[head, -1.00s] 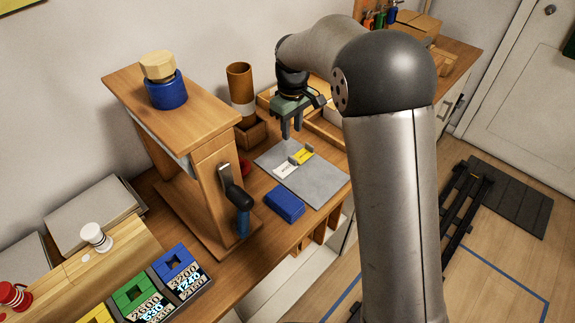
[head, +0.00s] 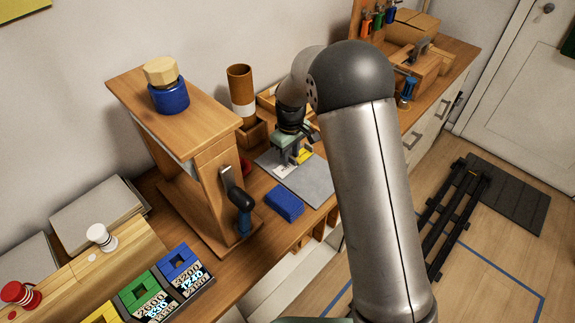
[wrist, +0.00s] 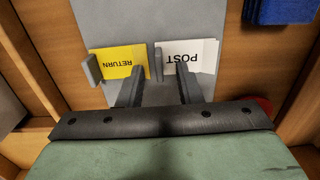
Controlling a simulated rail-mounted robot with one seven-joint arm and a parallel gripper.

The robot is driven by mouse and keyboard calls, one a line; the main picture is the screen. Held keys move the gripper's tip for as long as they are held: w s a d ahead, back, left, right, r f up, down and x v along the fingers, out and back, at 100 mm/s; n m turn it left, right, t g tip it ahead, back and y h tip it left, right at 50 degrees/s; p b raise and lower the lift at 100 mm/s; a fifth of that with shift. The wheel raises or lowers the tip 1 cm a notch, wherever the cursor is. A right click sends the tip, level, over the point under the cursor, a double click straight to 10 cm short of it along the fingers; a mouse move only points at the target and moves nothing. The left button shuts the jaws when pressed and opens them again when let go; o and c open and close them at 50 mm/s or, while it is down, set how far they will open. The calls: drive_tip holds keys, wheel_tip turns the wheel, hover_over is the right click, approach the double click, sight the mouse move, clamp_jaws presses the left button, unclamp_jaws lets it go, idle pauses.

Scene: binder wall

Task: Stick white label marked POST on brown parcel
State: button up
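The white label marked POST (wrist: 188,55) lies on a grey board (wrist: 140,15); its print is upside down in the wrist view. A small upright grey tab (wrist: 158,61) stands at its left edge there. In the head view the white label (head: 282,170) is partly hidden by my gripper. My gripper (wrist: 160,85) is open and empty low over the board, its fingers apart on either side of the tab's line; the right finger overlaps the label's near edge. I cannot tell if it touches. A brown cardboard box (head: 414,27), likely the parcel, sits at the bench's far end.
A yellow RETURN label (wrist: 118,64) lies beside the white one. A blue block (head: 284,202) lies in front of the board. A wooden press (head: 215,175) stands left, a brown tube (head: 241,92) behind. A wooden fixture with a blue handle (head: 407,92) stands right.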

clamp_jaws()
drive_tip(key=shift+r, duration=0.2)
